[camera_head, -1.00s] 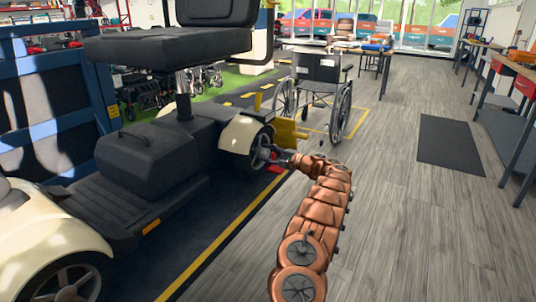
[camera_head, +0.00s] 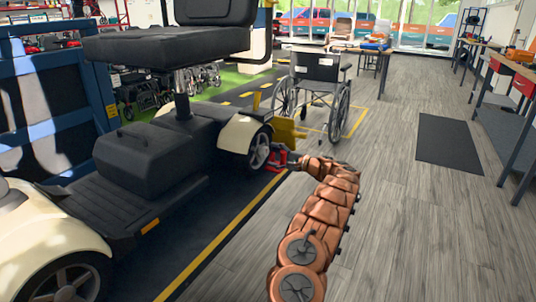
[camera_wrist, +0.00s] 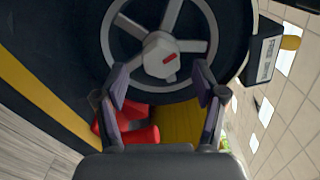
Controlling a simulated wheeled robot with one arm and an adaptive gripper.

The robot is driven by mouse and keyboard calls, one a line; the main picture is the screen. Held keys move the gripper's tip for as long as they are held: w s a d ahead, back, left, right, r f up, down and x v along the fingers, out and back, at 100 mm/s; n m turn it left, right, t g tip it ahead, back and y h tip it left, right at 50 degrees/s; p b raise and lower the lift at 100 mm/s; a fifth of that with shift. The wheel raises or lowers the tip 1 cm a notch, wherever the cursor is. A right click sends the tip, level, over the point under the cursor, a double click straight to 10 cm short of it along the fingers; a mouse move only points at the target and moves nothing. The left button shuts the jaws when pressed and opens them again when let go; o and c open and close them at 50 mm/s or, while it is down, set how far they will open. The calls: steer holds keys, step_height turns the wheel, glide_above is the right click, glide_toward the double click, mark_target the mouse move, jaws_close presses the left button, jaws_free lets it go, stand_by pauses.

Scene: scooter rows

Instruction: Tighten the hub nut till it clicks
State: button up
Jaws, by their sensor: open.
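The scooter's rear wheel (camera_head: 259,151) has grey spokes under a cream fender. In the wrist view its hub nut (camera_wrist: 160,55), a grey many-sided piece with a red mark, sits at the centre of the spokes. My gripper (camera_wrist: 162,82) is open, with one finger on each side below the hub nut. Nothing is between the fingers, and they look apart from the nut. In the head view my gripper (camera_head: 286,159) is small, just right of the wheel, and the nut is too small to make out there.
A red object (camera_head: 277,161) stands on the floor by the wheel, with a yellow block (camera_head: 287,132) behind it. A wheelchair (camera_head: 316,90) stands beyond. A dark mat (camera_head: 447,143) lies to the right. The wooden floor right of my arm is clear.

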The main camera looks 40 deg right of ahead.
steer(key=v, duration=0.8)
steer(key=shift+s+d, duration=0.2)
steer(key=shift+s, duration=0.15)
steer(key=shift+w+a+r, duration=0.1)
